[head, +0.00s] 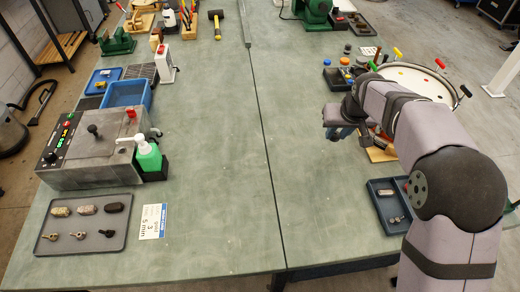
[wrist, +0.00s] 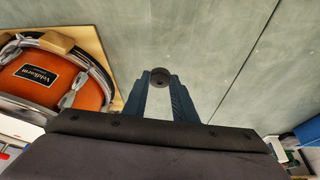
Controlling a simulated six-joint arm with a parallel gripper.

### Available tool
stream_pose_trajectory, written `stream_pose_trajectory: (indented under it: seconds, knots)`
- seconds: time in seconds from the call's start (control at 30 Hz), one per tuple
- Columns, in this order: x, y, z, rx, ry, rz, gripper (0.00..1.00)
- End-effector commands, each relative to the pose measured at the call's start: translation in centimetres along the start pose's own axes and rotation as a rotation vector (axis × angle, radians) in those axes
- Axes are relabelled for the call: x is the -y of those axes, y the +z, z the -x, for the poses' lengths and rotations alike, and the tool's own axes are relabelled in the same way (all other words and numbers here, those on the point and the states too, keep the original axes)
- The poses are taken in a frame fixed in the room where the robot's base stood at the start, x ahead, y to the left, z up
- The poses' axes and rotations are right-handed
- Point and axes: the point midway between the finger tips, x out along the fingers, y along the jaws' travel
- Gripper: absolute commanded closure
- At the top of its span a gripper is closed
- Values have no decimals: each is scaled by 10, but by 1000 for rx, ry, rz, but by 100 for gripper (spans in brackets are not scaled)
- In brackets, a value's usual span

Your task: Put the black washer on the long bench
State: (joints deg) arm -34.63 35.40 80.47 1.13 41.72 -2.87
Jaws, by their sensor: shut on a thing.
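The black washer (wrist: 160,76) is a small dark ring with a hole. In the wrist view it sits between the two blue fingertips of my gripper (wrist: 160,82), which is shut on it. In the head view my gripper (head: 343,134) is over the right part of the grey-green bench top (head: 205,150), right of the long dark seam. I cannot make out the washer there. The bench top also shows beyond the fingertips in the wrist view (wrist: 225,35). The gap between washer and bench is hard to judge.
An orange drum (wrist: 55,78) lies left of my gripper in the wrist view. A white-headed drum (head: 425,82) stands at the right. A blue-grey tray (head: 374,219) with small parts is near the front right. A grey machine (head: 95,150) stands left. The bench middle is clear.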

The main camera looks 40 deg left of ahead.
Motion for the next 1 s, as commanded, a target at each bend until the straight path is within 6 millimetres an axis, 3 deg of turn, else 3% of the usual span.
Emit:
stream_pose_trajectory:
  seconds: [0.03,0.3,0.5,0.7,1.0]
  knots:
    - [27,-9,-4,-1,-19,45,95]
    - [153,-34,-7,-1,-101,243,95]
    - [224,-33,-3,-2,-145,350,95]
    - [262,-28,1,-2,-170,408,95]
    - [273,-26,3,-1,-177,424,95]
